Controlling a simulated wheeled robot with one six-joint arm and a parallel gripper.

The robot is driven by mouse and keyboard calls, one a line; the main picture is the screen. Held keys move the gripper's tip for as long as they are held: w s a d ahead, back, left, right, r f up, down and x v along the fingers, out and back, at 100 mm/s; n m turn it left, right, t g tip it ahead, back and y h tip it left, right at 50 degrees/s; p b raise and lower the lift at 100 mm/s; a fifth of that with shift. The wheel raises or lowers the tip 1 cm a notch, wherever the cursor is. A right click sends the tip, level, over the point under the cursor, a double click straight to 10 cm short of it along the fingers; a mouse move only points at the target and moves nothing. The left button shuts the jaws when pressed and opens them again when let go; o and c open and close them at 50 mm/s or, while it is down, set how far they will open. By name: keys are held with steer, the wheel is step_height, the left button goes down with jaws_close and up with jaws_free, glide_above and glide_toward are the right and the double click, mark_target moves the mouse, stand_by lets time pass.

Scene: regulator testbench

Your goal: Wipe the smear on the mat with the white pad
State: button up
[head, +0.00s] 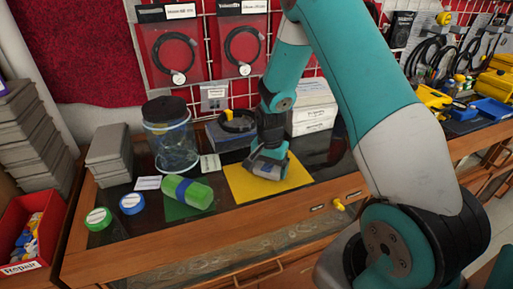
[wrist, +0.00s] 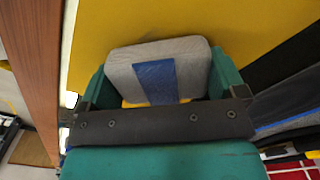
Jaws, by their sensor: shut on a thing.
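The yellow mat (head: 239,184) lies flat on the dark bench top; it also fills much of the wrist view (wrist: 95,30). My gripper (head: 268,164) is over the mat, low down. It is shut on the white pad (wrist: 122,75), which looks light grey with a blue band across its middle. The pad sits between the two green fingers in the wrist view. In the head view the pad (head: 266,172) shows low at the mat; I cannot tell whether it touches.
White boxes (head: 313,112) stand behind the mat. Green (head: 98,219) and blue (head: 132,203) tape rolls lie at left.

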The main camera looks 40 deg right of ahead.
mark_target(261, 167)
steer(key=shift+w+a, duration=0.1)
steer(key=shift+a, duration=0.3)
steer(key=shift+w+a+f, duration=0.1)
steer(key=shift+w+a, duration=0.05)
steer(key=shift+a, duration=0.65)
step_height(261, 167, up, 3)
steer(key=shift+r+p, duration=0.1)
steer(key=shift+p, duration=1.1)
steer(key=shift+r+p, duration=1.9)
steer(key=shift+r, duration=0.5)
